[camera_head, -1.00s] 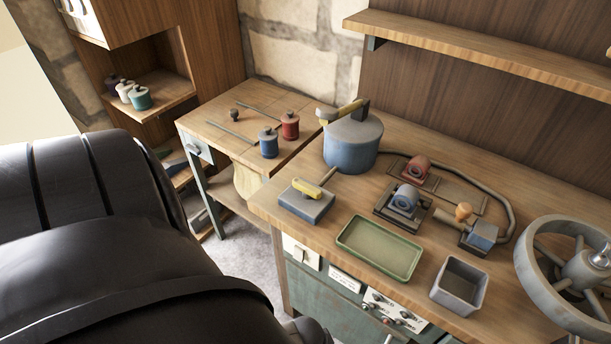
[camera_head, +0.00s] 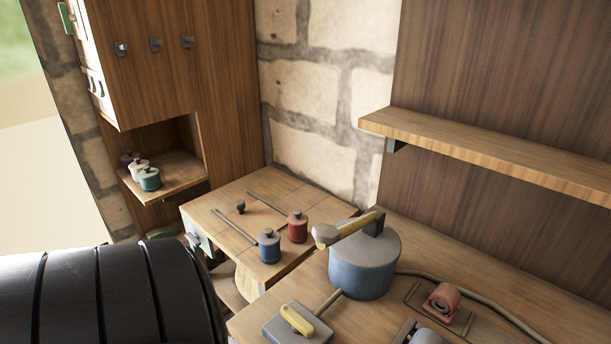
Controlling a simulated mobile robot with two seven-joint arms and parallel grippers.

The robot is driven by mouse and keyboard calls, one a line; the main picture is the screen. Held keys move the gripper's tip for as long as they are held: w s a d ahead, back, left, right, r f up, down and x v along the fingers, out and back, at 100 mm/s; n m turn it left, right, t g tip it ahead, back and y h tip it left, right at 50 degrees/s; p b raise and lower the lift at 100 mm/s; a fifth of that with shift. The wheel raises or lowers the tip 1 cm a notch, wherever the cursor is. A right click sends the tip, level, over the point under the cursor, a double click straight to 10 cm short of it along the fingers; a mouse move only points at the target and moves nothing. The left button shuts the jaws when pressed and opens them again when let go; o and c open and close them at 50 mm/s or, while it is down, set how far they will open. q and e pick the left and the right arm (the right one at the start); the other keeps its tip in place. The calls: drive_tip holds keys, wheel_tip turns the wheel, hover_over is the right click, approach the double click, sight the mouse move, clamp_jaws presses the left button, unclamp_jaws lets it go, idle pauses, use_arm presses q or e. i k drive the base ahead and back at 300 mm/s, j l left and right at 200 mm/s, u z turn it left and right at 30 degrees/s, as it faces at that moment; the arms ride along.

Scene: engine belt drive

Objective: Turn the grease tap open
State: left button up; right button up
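A blue-grey drum (camera_head: 362,272) with a grey lid stands on the workbench at lower centre. A yellow-and-dark handle (camera_head: 350,228) lies across its top. A short pipe (camera_head: 328,302) runs from low on the drum's side to a grey box (camera_head: 270,328) at the bottom edge. A yellow lever (camera_head: 297,320) lies on that box, crosswise to the pipe; this looks like the grease tap. Neither of my grippers shows. A large black ribbed part, likely mine, fills the lower left.
A side table (camera_head: 203,212) holds a blue canister (camera_head: 269,246), a red canister (camera_head: 298,227), thin rods and a small knob. A red part (camera_head: 442,300) and a hose (camera_head: 490,313) lie right of the drum. A wall shelf (camera_head: 490,150) overhangs the bench's back. A cabinet (camera_head: 150,80) stands left.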

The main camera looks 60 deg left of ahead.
sight(299, 323)
drive_tip(key=u, duration=1.35)
drive_tip(key=i+l, duration=0.05)
